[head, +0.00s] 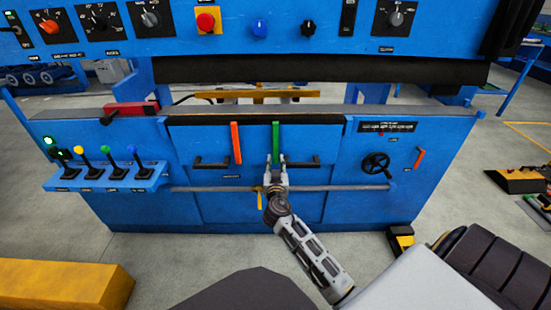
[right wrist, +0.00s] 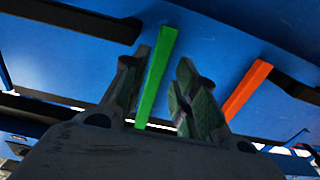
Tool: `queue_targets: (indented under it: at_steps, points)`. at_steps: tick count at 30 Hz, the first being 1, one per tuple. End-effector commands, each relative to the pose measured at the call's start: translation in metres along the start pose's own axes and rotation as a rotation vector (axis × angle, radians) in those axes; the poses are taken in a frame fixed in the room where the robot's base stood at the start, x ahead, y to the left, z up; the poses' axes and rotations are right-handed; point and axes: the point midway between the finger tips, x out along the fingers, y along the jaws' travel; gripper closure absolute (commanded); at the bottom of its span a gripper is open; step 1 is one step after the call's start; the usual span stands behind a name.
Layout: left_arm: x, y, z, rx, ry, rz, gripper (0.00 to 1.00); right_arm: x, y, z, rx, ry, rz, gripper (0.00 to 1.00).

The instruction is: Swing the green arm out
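The green arm (head: 276,138) is a narrow upright bar on the blue front panel, in the middle of the head view. My right gripper (head: 276,160) is at its lower end, with a finger on each side. In the right wrist view the green arm (right wrist: 157,75) runs between the two open fingers (right wrist: 157,95). A gap shows between the bar and at least the right finger; whether the left finger touches it I cannot tell. My left gripper is not in view.
An orange arm (head: 236,144) hangs left of the green one. A horizontal rail (head: 340,188) crosses the front below, close to my right gripper. Black handles (head: 211,163) flank the arms. A black handwheel (head: 376,163) is at right, colored levers (head: 110,165) at left.

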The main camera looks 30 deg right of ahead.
Motion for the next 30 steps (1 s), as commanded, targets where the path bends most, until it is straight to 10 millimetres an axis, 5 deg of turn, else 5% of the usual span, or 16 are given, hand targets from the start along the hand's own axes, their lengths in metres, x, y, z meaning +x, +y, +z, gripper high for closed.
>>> queue_targets:
  at_steps: [12,27,30]
  points:
    - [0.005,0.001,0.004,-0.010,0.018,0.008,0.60,0.035,0.000,-0.001,0.001,0.001,0.000,0.71]
    - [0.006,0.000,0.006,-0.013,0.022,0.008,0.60,0.042,0.000,0.000,0.001,0.000,0.001,0.71]
    - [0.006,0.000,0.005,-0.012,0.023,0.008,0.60,0.042,0.000,0.000,0.001,0.000,0.001,0.83]
